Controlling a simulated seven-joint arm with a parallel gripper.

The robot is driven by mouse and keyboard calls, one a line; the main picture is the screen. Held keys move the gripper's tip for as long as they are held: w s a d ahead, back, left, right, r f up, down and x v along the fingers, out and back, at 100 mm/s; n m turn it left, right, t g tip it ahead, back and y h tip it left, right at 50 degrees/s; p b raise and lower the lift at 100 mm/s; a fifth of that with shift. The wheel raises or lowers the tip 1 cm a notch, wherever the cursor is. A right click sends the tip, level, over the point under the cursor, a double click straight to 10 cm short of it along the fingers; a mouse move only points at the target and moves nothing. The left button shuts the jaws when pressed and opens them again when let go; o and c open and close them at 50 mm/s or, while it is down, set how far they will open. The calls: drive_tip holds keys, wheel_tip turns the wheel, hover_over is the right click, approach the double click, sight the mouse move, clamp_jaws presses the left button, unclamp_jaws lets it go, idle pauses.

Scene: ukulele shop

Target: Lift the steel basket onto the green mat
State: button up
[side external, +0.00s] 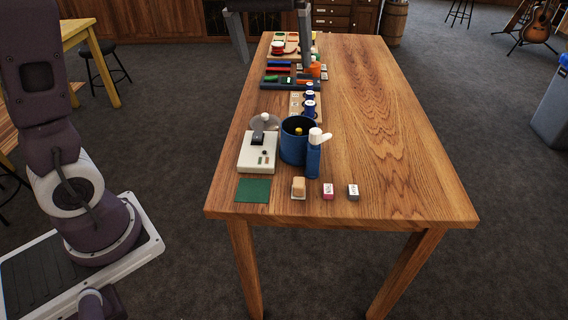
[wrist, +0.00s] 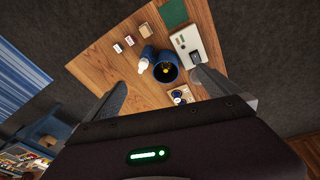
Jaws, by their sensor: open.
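The green mat (side external: 254,190) lies flat and bare at the table's near left corner; it also shows in the wrist view (wrist: 173,12). I cannot pick out a steel basket with certainty. A grey rounded piece (side external: 265,122) with a pale knob is at the back of a white boxy device (side external: 257,160), just behind the mat. The wrist view shows the device (wrist: 187,41) too, with my finger covering part of its surroundings. My gripper (side external: 274,66) is open and empty, high above the table, its two fingers wide apart in the wrist view (wrist: 162,90).
A blue round container (side external: 293,152) with something yellow inside stands right of the device, with a blue white-topped bottle (side external: 314,158) before it. Small blocks (side external: 298,187) line the near edge. Trays and parts (side external: 290,80) crowd behind. The wooden table's (side external: 390,130) right half is clear.

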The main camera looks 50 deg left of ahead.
drive_tip(key=s+d+r+m+t, duration=0.1)
drive_tip(key=s+d+m, duration=0.1)
drive_tip(key=s, duration=1)
drive_tip(key=shift+s+d+r+m+t, duration=0.2)
drive_tip(key=shift+s+d+m+t, duration=0.2)
drive_tip(key=shift+m, duration=0.1)
drive_tip(key=s+f+m, duration=0.1)
drive_tip(key=s, duration=0.2)
drive_tip(key=s+f+m+t, duration=0.1)
drive_tip(key=s+f, duration=0.1)
drive_tip(key=s, duration=0.1)
drive_tip(key=s+d+f, duration=0.1)
drive_tip(key=s+f, duration=0.1)
drive_tip(key=s, duration=0.2)
drive_tip(key=shift+m+t, duration=0.3)
drive_tip(key=shift+m, duration=0.1)
drive_tip(key=c, duration=0.4)
drive_tip(key=shift+f, duration=0.1)
drive_tip(key=c, duration=0.9)
drive_tip(key=m+g, duration=0.6)
drive_tip(key=m, duration=1.3)
hover_over(299, 129)
drive_tip(key=f, duration=1.5)
drive_tip(key=shift+s+a, duration=0.1)
drive_tip(key=shift+s, duration=0.25)
drive_tip(key=f, duration=0.7)
drive_tip(key=shift+w, duration=0.4)
